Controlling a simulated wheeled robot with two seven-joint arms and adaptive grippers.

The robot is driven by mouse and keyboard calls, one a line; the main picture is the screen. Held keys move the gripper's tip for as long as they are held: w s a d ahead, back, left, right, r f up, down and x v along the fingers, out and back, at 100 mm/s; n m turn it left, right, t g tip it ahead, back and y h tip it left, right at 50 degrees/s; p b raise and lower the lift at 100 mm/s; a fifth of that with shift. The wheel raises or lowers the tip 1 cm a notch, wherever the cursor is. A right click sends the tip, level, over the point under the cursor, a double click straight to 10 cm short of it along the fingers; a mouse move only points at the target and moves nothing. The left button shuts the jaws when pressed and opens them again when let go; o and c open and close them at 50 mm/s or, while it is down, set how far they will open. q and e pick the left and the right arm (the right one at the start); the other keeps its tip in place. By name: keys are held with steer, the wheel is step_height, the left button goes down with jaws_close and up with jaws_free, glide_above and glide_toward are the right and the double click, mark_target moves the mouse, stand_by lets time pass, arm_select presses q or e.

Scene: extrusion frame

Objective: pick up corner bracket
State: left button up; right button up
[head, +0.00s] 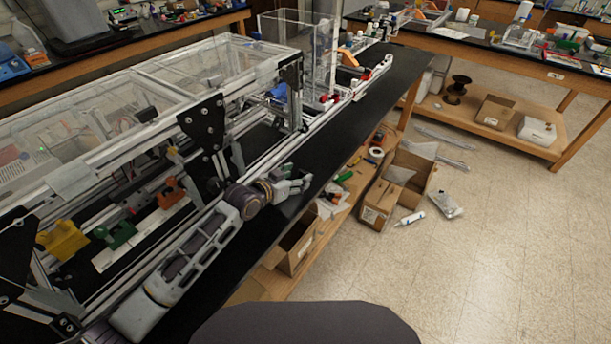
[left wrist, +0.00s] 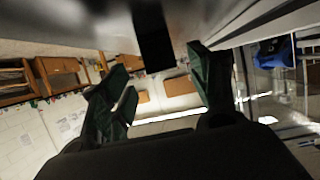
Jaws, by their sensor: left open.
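My left gripper (head: 294,182) is open at the front edge of the black bench, beside the aluminium extrusion frame (head: 262,88). In the left wrist view its two dark green fingers (left wrist: 158,78) stand wide apart with nothing gripped. A black rectangular piece (left wrist: 153,38) shows above and between the fingers; I cannot tell whether it is the corner bracket. In the head view a black corner plate (head: 204,122) is fixed on the frame's upright, left of the gripper. No loose corner bracket can be made out. My right gripper is not in view.
The black bench (head: 385,92) runs to the back right beside the frame. A clear box (head: 298,55) stands farther along. Yellow (head: 62,240) and green (head: 122,235) parts sit inside the frame. Cardboard boxes (head: 380,203) lie below; the floor at right is mostly clear.

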mark_target(302, 173)
arm_select(q)
steer(key=shift+p+x, duration=0.3)
steer(key=shift+x, duration=2)
steer(key=shift+c, duration=0.3)
steer(key=c, duration=1.1)
steer(key=shift+o, duration=0.2)
steer(key=shift+r+b, duration=0.3)
steer(key=shift+r, duration=4.7)
